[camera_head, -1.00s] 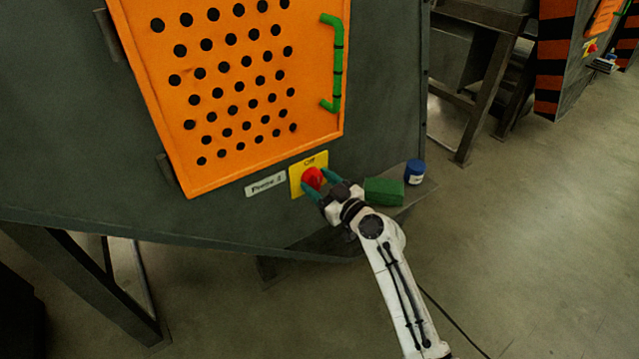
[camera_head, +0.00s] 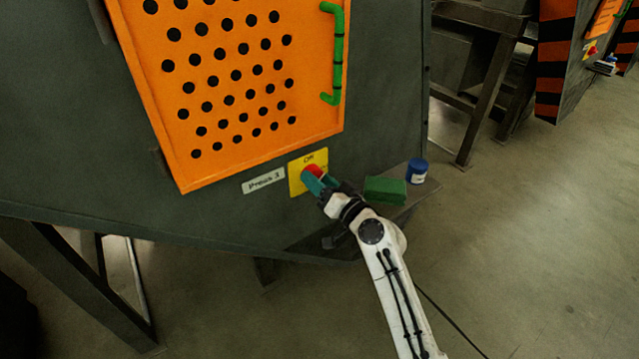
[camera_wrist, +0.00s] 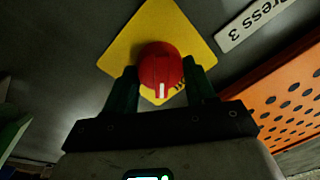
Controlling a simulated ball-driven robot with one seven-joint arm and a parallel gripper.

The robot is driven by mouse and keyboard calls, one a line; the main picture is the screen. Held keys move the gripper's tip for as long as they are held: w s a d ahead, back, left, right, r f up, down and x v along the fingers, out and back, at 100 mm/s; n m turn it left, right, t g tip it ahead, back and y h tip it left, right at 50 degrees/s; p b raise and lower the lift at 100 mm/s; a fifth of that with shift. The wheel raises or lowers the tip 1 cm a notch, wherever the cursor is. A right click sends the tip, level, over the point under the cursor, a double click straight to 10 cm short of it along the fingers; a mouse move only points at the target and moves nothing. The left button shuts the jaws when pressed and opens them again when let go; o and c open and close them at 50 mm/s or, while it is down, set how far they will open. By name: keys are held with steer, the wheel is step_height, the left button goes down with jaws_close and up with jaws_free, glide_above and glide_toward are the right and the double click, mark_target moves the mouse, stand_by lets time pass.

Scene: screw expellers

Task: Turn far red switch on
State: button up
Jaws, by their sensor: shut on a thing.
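The red switch (camera_head: 312,171) sits on a yellow plate (camera_head: 296,181) on the dark machine panel, right of a label that seems to read "Press 3". My gripper (camera_head: 317,180) is at the switch, with its teal fingers closed on it and partly hiding it. In the wrist view the red knob (camera_wrist: 161,70) stands between the two fingers of my gripper (camera_wrist: 160,88). A white mark on the knob points toward the gripper's palm. The yellow plate (camera_wrist: 150,35) looks tilted there.
An orange perforated door (camera_head: 225,150) with a green handle (camera_head: 338,50) is above the switch. A green block (camera_head: 385,190) and a blue container (camera_head: 417,170) stand on a small ledge at the right. Another striped machine (camera_head: 570,60) stands farther off, with open floor before it.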

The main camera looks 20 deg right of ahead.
steer(key=m+p, duration=0.1)
steer(key=m, duration=0.8)
steer(key=shift+f+t+h+p, duration=0.1)
steer(key=shift+t+h+p, duration=0.3)
steer(key=shift+m, duration=0.5)
steer(key=o, duration=1)
steer(key=v, duration=1)
steer(key=shift+s+d, duration=0.1)
steer(key=shift+s, duration=0.3)
